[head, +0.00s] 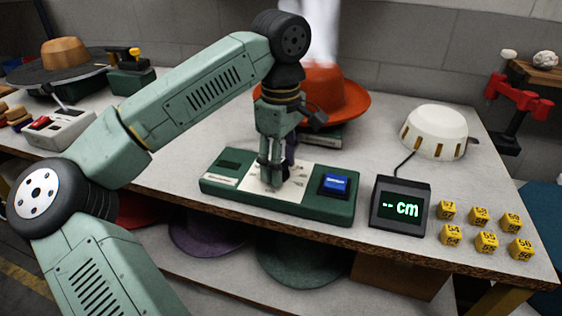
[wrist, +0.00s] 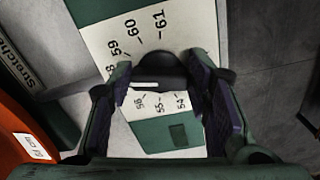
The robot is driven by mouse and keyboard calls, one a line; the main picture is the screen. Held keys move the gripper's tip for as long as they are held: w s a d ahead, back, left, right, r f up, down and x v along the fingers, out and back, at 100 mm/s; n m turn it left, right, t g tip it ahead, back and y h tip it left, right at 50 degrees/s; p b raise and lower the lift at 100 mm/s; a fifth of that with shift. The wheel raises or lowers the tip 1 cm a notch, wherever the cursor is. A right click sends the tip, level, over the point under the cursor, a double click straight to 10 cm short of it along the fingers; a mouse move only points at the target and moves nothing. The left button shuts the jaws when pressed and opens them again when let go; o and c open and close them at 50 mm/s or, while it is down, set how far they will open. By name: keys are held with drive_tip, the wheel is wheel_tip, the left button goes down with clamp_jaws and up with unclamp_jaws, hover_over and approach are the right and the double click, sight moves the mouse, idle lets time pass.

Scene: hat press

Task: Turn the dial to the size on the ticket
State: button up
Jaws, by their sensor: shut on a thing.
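The green control box (head: 310,205) has a white dial plate (head: 296,190) printed with sizes. In the wrist view 59, 60 and 61 show above the black dial (wrist: 162,72), and 56, 55 and 54 show below it. A white mark is on the dial's left part; which number it points to I cannot tell. My gripper (head: 276,182) reaches down over the plate, shut on the dial with a finger on either side. It also shows in the wrist view (wrist: 168,92). A white tag (wrist: 36,147) on the orange thing has print too small to read.
A blue button (head: 335,185) is at the box's right end. A display (head: 401,206) reads "-- cm". Several yellow numbered cubes (head: 485,243) sit at right. An orange hat (head: 340,98) stands behind, a white dome (head: 434,130) behind right.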

idle(0.3)
drive_tip(key=o, duration=1.2)
drive_tip(key=shift+c, duration=0.2)
wheel_tip(320, 180, up, 12)
